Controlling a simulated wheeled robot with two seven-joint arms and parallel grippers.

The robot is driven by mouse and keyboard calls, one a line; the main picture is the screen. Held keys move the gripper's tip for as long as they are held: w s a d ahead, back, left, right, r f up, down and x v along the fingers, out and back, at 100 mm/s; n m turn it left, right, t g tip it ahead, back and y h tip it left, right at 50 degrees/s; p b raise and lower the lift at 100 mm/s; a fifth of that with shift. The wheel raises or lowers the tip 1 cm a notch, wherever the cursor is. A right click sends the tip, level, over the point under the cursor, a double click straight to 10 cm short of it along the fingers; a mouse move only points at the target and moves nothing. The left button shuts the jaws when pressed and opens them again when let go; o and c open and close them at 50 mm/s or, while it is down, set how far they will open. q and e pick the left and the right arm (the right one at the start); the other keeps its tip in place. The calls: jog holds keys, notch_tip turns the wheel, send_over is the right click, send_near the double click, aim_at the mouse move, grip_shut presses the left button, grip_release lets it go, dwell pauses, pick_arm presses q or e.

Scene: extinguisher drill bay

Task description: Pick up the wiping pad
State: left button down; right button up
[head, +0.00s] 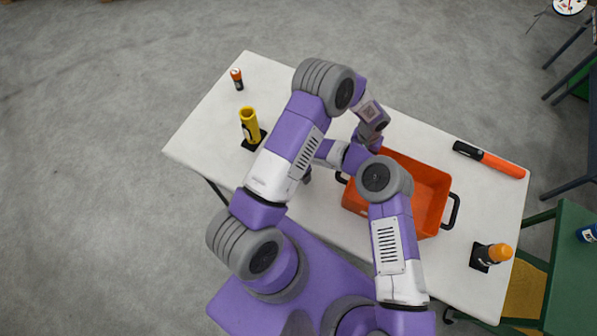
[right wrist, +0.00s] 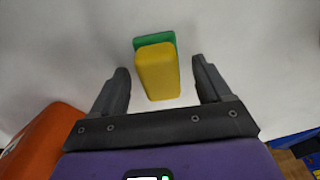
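The wiping pad (right wrist: 157,72), a yellow block with a green layer on its far side, shows in the right wrist view on the white table. My right gripper (right wrist: 160,68) is open, its fingers on either side of the pad with a gap at each side. In the head view the pad is hidden behind my arms, and only a small dark part of the right gripper (head: 307,176) shows. My left arm's wrist is above the table's far edge; its fingers cannot be made out.
An orange bin (head: 432,192) with black handles stands right of my right gripper. A yellow cylinder (head: 249,122) and a small orange-black cylinder (head: 237,79) stand left. A green table (head: 577,270) stands beyond.

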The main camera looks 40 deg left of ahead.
jog(key=c, duration=1.2)
notch_tip(320, 180, up, 10)
